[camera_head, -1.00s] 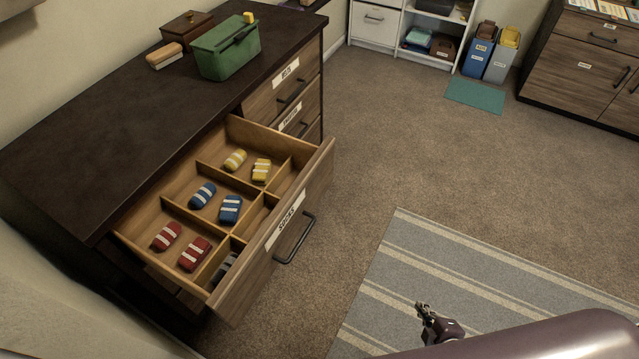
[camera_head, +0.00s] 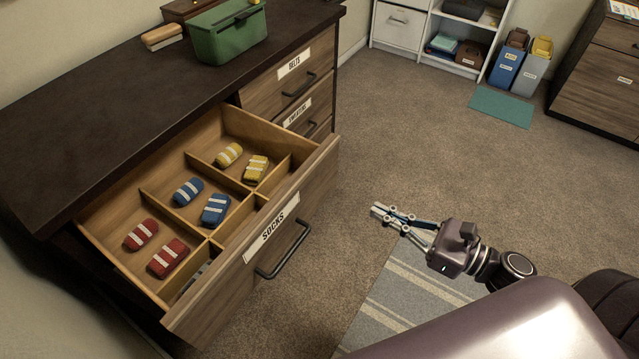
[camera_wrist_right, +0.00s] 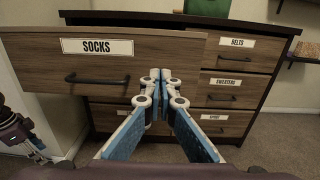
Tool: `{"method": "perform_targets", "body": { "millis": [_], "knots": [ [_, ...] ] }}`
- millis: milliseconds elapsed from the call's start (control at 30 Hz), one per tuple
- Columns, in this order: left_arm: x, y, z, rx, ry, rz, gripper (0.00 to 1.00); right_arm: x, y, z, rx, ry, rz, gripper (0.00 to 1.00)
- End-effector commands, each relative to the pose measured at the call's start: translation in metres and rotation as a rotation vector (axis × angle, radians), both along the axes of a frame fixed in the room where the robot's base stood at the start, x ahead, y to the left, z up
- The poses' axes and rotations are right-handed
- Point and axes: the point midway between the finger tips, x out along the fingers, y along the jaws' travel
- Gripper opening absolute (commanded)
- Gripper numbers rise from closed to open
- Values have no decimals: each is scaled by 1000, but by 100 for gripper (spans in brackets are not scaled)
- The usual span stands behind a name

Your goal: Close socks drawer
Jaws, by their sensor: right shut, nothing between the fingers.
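The socks drawer (camera_head: 225,285) stands pulled out of the dark dresser (camera_head: 75,130), its front carrying a "SOCKS" label and a dark bar handle (camera_head: 284,252). Rolled red socks (camera_head: 141,235), blue socks (camera_head: 188,192) and yellow socks (camera_head: 229,154) lie in its divided compartments. My right gripper (camera_head: 376,209) is shut and empty, to the right of the drawer front and apart from it. In the right wrist view, the fingertips (camera_wrist_right: 160,73) are in front of the dresser, right of the drawer handle (camera_wrist_right: 97,79).
A green box (camera_head: 230,35) and a brush (camera_head: 161,36) sit on the dresser top. Closed drawers labelled "BELTS" (camera_wrist_right: 236,59) and "SWEATERS" (camera_wrist_right: 233,82) are beside the open one. Carpet around my right gripper is clear; a striped rug (camera_head: 420,290) lies below.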

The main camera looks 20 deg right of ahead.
Motion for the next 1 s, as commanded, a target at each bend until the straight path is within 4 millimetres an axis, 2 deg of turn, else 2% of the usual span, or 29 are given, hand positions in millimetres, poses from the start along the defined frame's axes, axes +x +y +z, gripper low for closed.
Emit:
{"method": "perform_targets", "body": {
  "millis": [600,800,1000],
  "knots": [
    [-21,2,-24,1,18,-4,50,91,70,3,4,0,-2,0],
    [-26,3,-30,2,21,-5,50,105,81,1,5,3,-3,0],
    [-27,4,-32,2,22,-6,50,108,82,0,5,4,-5,0]
  ]
}}
